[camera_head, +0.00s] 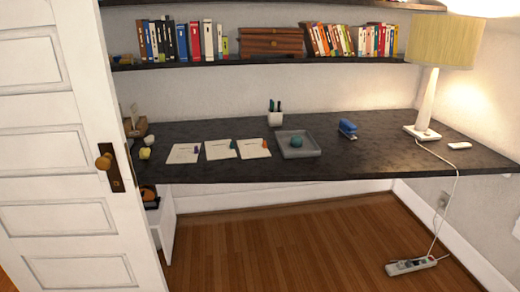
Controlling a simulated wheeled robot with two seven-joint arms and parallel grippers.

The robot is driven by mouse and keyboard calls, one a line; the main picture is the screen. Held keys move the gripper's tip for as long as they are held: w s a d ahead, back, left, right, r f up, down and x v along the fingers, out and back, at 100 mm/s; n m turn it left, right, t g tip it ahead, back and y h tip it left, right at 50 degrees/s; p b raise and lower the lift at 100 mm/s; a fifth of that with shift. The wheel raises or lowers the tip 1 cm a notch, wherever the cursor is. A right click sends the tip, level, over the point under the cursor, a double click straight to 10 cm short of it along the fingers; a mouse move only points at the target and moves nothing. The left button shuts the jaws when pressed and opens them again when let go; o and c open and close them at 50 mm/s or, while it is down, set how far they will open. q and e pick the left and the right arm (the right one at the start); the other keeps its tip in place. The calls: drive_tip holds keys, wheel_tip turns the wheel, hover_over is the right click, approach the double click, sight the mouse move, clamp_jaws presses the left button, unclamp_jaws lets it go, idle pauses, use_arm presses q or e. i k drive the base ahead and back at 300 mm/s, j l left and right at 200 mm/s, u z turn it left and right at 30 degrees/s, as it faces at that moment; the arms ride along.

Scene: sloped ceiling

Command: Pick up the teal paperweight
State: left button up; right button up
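A small round teal paperweight (296,142) sits in a shallow square grey tray (303,154). The tray lies on the dark desk (370,152), near its front edge and around the middle of the view. Neither of my grippers shows in the head view.
Several paper sheets (220,150) lie left of the tray. A white pen cup (275,119) stands behind it, a blue stapler (347,129) to the right. A lamp (428,105) stands further right. A white door (50,130) fills the left. A power strip (411,265) lies on the floor.

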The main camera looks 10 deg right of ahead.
sight(297, 141)
drive_tip(key=i+l+z, duration=0.45)
drive_tip(key=i+l, duration=1.8)
drive_tip(key=l, duration=0.1)
